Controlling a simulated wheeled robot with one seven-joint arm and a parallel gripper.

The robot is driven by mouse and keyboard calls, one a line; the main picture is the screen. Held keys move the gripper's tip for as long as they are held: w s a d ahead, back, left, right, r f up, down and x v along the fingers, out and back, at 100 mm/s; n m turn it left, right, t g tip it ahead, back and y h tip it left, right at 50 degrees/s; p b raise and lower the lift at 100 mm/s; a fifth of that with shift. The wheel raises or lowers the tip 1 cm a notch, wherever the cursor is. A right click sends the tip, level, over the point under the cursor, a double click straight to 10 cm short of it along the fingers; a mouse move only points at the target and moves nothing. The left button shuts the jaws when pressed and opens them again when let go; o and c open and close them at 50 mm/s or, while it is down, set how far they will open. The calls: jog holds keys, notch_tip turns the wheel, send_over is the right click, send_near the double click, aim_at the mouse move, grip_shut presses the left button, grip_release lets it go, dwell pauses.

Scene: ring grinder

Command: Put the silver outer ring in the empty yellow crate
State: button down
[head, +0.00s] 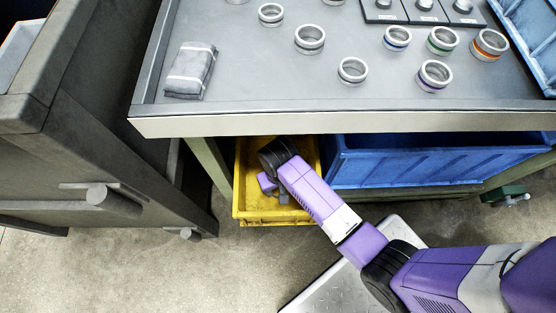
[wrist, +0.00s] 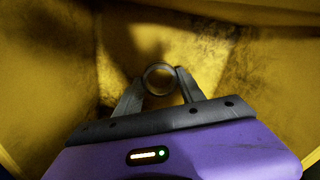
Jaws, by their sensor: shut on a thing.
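The yellow crate (head: 241,190) stands under the table, left of a blue crate. My arm reaches down into it in the head view, and my gripper is mostly hidden there by my own arm. In the wrist view my gripper (wrist: 160,82) is shut on a silver ring (wrist: 160,67), with one finger on each side of it. The crate's yellow walls (wrist: 65,70) surround the ring in that view. I see no other thing inside the crate. I cannot tell whether the ring touches the crate floor.
The table edge (head: 350,121) overhangs the yellow crate. A blue crate (head: 420,165) is close on its right. On the table are several rings (head: 310,39), a grey cloth bundle (head: 191,70) and a dark tray (head: 424,12). A dark cabinet (head: 100,140) stands at left.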

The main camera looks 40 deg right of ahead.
jog(key=shift+f, duration=0.95)
jog(key=shift+r, duration=0.1)
jog(key=c, duration=0.7)
grip_release()
notch_tip(320, 180, up, 12)
jog(key=p, duration=0.5)
jog(key=shift+p, duration=0.35)
